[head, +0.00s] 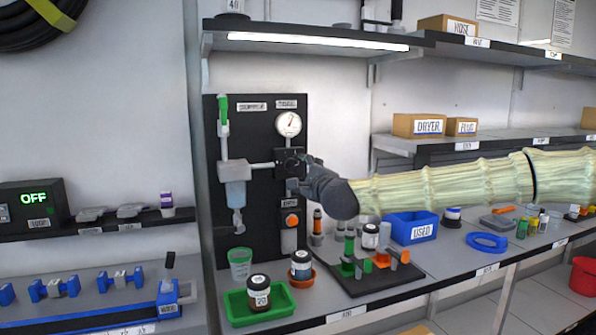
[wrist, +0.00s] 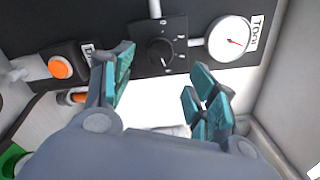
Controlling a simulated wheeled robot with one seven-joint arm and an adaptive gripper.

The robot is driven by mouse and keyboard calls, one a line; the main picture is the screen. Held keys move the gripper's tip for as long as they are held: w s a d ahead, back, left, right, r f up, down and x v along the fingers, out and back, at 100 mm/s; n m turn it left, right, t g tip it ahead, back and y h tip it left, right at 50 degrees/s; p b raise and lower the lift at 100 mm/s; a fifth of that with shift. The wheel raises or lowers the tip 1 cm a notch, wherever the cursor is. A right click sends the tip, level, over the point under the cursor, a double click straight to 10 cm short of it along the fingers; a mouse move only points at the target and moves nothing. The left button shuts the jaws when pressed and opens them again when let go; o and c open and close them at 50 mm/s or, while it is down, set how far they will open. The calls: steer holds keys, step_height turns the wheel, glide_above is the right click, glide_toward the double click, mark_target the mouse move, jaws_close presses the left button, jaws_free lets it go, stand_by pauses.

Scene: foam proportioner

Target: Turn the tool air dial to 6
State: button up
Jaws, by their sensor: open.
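The tool air dial (wrist: 160,52) is a round black knob on a dark plate with small white marks, below the gauge in the head view. In the head view the dial is mostly hidden by my gripper (head: 302,172). A white round gauge (wrist: 230,41) with a red needle sits beside the dial; it also shows in the head view (head: 288,124). My gripper (wrist: 158,85) is open, its teal-padded fingers apart and empty. In the wrist view the dial appears between and beyond the fingertips, with no contact visible. The dial's exact setting is too small to read.
The black panel (head: 262,220) also carries a filter bowl (head: 236,193) and an orange button (head: 292,220); the button shows left of my fingers in the wrist view (wrist: 60,67). Below stand a green tray (head: 240,309), bottles and a blue bin (head: 411,228).

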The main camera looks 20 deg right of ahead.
steer(key=s, duration=0.5)
steer(key=shift+d, duration=0.1)
steer(key=shift+f, duration=0.15)
